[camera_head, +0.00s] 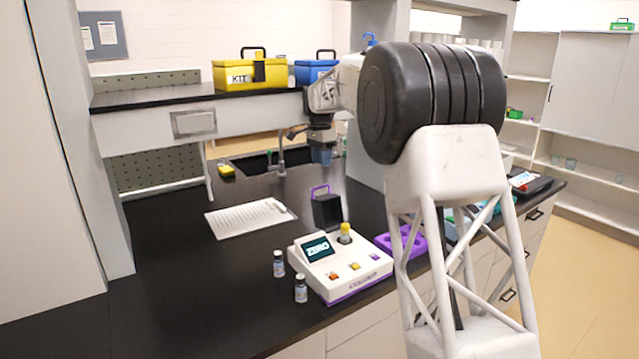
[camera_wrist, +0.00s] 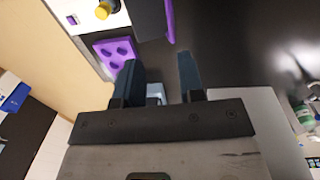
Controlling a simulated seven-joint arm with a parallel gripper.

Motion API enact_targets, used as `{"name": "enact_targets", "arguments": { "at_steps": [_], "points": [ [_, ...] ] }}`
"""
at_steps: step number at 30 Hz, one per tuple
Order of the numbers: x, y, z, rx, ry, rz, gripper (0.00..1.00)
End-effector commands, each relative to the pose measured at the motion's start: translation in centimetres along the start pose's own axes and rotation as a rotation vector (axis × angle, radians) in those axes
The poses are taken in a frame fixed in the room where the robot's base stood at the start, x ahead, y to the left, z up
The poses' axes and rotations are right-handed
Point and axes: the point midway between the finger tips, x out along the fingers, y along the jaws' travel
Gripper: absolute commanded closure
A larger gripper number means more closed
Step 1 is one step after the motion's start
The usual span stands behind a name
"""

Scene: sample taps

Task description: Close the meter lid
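The white meter (camera_head: 340,268) with purple trim stands on the black bench, its screen reading "ZERO". Its dark lid (camera_head: 327,210) stands open, upright behind the sample well, with a purple handle (camera_head: 320,190) on top. A yellow-capped vial (camera_head: 345,232) sits in the well. My gripper (camera_head: 321,158) is above and behind the lid, apart from it. In the wrist view my gripper (camera_wrist: 160,75) is open with nothing between its fingers. The lid (camera_wrist: 150,18), its handle (camera_wrist: 170,20) and the yellow cap (camera_wrist: 103,9) show at the top edge there.
A purple rack (camera_head: 389,243) with holes is right of the meter, partly hidden by my arm. Two small vials (camera_head: 279,264) (camera_head: 300,289) stand left of it. A paper sheet (camera_head: 250,218) lies behind left. A shelf with yellow (camera_head: 250,74) and blue cases (camera_head: 313,70) is behind.

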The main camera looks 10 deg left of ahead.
Motion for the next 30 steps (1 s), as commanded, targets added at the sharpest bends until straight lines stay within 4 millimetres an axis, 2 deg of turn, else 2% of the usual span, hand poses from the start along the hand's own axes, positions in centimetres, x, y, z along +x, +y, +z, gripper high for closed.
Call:
{"name": "enact_targets", "arguments": {
  "at_steps": [6, 20, 26, 30],
  "points": [
    [0.7, -1.5, 0.3, 0.016, -0.001, 0.006, 0.64],
    [0.9, -1.6, 0.3, 0.017, -0.002, 0.007, 0.64],
    [2.1, -1.6, 0.3, 0.016, -0.002, 0.007, 0.64],
    [3.5, -1.5, 0.3, 0.016, -0.002, 0.007, 0.64]
  ]
}}
